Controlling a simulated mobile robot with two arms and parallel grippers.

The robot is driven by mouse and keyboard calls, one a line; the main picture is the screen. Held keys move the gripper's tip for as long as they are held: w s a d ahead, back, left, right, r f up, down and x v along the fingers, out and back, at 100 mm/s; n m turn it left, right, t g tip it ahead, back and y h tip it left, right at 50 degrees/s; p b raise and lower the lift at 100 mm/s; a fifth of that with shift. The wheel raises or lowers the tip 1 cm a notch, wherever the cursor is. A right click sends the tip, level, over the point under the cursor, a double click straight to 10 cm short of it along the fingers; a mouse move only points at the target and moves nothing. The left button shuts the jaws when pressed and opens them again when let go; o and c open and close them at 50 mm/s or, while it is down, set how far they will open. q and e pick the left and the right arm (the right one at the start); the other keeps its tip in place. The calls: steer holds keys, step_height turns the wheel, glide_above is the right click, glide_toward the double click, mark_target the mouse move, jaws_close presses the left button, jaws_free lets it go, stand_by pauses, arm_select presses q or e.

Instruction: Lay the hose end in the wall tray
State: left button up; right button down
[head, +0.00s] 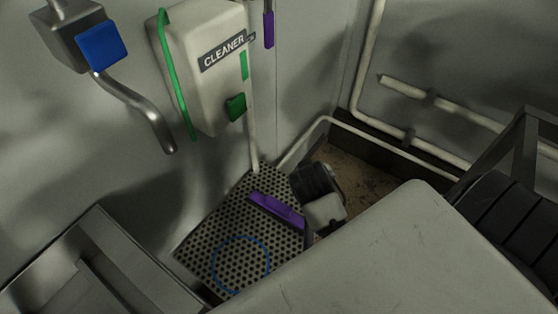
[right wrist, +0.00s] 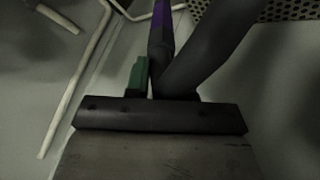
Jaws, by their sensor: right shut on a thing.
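My right gripper (right wrist: 155,88) is shut on a slim dark piece with a purple front part (right wrist: 162,22), which I take to be the hose end. A thick dark curved length (right wrist: 212,48) and a small green part (right wrist: 137,78) are beside it. In the head view the purple part (head: 277,211) shows over the perforated tray (head: 205,243), against the wall. Whether it touches the tray I cannot tell. A blue ring (head: 240,265) shows on the tray in front of it. My left gripper is out of view.
A white CLEANER dispenser (head: 205,75) with green parts is on the wall above the tray. A blue-fronted fitting (head: 102,46) with a bent spout is left of it. A metal basin (head: 95,245) stands lower left. Pale pipes (head: 455,115) run along the right wall.

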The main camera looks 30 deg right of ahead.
steer(key=shift+d+f, duration=0.2)
steer(key=shift+f, duration=0.3)
steer(key=shift+d+f, duration=0.2)
steer(key=shift+f, duration=0.25)
steer(key=w+a+f, duration=0.7)
steer(key=w+f, duration=0.1)
steer(key=f, duration=0.2)
steer(key=shift+w+f, duration=0.2)
steer(key=shift+f, duration=0.1)
steer(key=shift+a, duration=0.1)
